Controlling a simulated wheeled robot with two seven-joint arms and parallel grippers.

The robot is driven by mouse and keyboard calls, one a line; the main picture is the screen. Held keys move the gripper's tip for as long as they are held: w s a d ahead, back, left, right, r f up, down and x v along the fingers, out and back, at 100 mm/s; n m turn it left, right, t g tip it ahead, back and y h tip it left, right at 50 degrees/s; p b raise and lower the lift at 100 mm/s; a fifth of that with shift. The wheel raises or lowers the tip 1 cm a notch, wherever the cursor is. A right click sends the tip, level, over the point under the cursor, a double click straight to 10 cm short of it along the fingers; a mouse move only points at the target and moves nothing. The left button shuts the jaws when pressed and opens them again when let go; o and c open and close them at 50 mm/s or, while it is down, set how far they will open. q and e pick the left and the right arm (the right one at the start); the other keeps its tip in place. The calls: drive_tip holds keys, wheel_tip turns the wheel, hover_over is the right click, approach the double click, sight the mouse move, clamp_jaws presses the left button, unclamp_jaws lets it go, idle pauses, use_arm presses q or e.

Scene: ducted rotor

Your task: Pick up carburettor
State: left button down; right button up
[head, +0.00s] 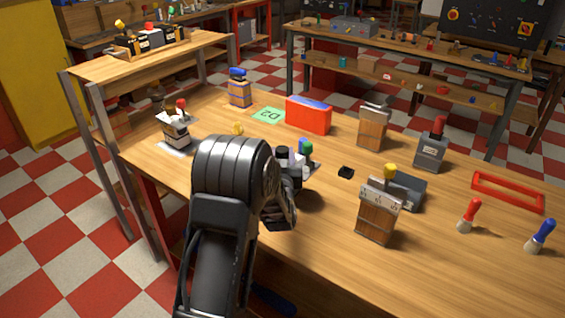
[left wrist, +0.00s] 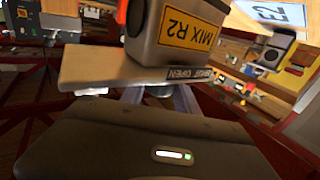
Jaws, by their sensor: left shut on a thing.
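My left gripper (head: 284,178) is over the middle of the workbench and is mostly hidden behind its own wrist. In the left wrist view a grey block (left wrist: 175,35) with a yellow "MIX R2" label and a "SHUT OPEN" plate is right in front of my gripper body; I take it as the carburettor held in the jaws. My right gripper is not in view.
The workbench holds a silver unit with a red knob (head: 177,130), a red box (head: 308,115), wooden-sided blocks (head: 372,129), a grey unit (head: 430,152), a red frame (head: 508,193) and red and blue handled tools (head: 469,216). The front right of the bench is clear.

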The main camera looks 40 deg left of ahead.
use_arm(q)
wheel_tip(320, 180, up, 9)
drive_tip(key=shift+r, duration=0.2)
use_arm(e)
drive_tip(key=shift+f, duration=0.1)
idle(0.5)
